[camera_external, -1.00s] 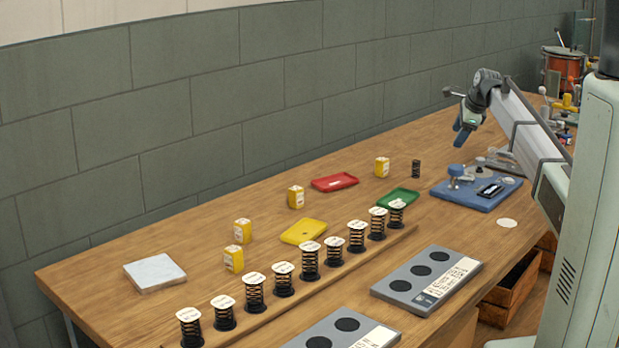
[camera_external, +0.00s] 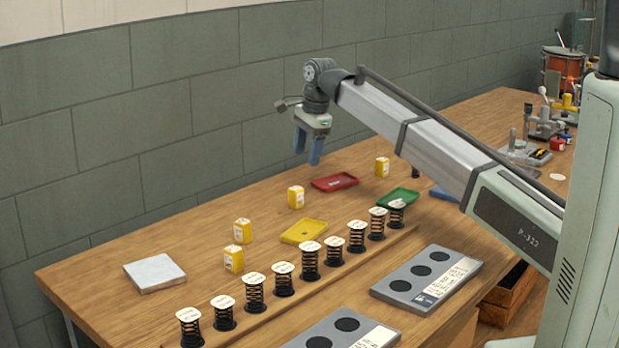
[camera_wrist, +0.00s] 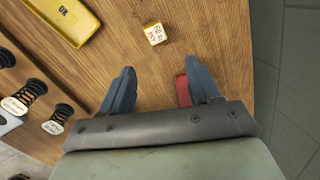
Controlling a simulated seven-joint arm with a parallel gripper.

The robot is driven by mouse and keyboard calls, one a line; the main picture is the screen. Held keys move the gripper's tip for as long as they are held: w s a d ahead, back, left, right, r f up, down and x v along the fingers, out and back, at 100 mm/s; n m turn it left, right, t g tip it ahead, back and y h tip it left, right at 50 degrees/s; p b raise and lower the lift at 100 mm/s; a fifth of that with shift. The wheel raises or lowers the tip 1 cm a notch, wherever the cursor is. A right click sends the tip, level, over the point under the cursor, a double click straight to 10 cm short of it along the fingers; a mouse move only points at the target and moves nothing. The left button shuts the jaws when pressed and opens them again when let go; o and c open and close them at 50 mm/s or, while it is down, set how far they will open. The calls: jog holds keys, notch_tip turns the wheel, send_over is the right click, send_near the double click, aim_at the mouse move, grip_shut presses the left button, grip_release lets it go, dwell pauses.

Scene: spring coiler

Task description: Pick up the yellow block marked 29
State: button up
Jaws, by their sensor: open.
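Several yellow blocks stand on the wooden bench in the external view: two at the left, a front one (camera_external: 233,259) and one behind it (camera_external: 242,231), one in the middle (camera_external: 296,196), and one farther right (camera_external: 382,167). I cannot read their numbers there, so I cannot tell which is 29. The wrist view shows one yellow block (camera_wrist: 156,34) with a white label facing up, its marking not clearly legible. My gripper (camera_external: 308,158) is open and empty, pointing down well above the bench. Its blue fingers (camera_wrist: 159,72) show apart in the wrist view, below that block in the picture.
A red tray (camera_external: 334,183), a yellow tray (camera_external: 304,231) and a green tray (camera_external: 398,197) lie among the blocks. A row of black springs with white tops (camera_external: 309,262) stands in front. A pale slab (camera_external: 154,272) lies far left. The grey wall is behind.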

aim_at(244, 220)
jog(key=s+a+r+n+g+h, duration=0.15)
jog(key=s+a+n, duration=0.25)
jog(key=s+a, duration=1.3)
jog(key=shift+t, duration=0.25)
jog(key=f, duration=0.2)
jog(key=s+f, duration=0.1)
jog(key=f, duration=0.2)
jog(key=d+f, duration=0.1)
jog(key=f, duration=0.2)
jog(key=shift+s, duration=0.25)
jog(key=shift+w+d+f, duration=0.1)
jog(key=shift+d+f, duration=0.05)
jog(key=shift+f, duration=1.2)
jog(key=shift+d+f, duration=0.15)
jog(key=shift+f, duration=1.15)
jog(key=shift+c, duration=0.3)
jog(key=c, duration=1)
